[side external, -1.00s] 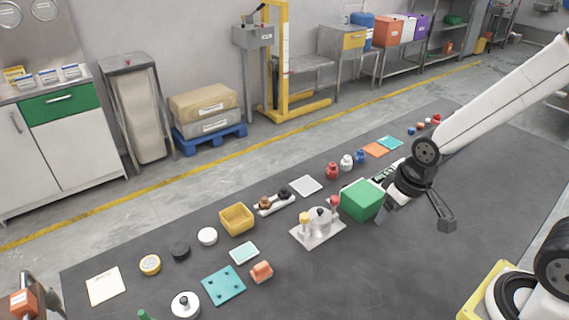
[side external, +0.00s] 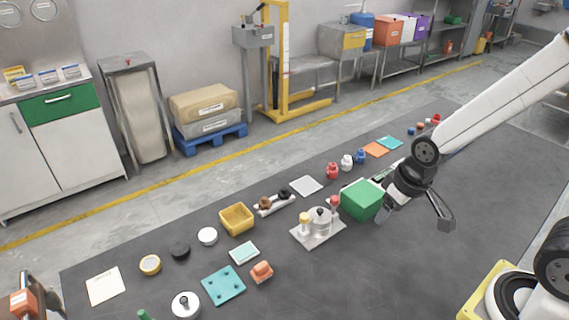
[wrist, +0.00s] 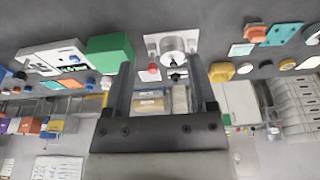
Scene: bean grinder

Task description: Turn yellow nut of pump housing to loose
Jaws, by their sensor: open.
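In the wrist view, the housing (wrist: 172,44) lies beyond my fingertips, with the red nut (wrist: 154,70) showing; I cannot make out the yellow nut there. My gripper (wrist: 160,78) is open, with nothing between its fingers, and apart from the housing.
A green box (side external: 362,200) stands right of the housing, close to my wrist. A yellow bin (side external: 237,219), a teal plate (side external: 223,285) and an orange part (side external: 262,271) lie to the left. The front right of the mat (side external: 400,265) is clear.

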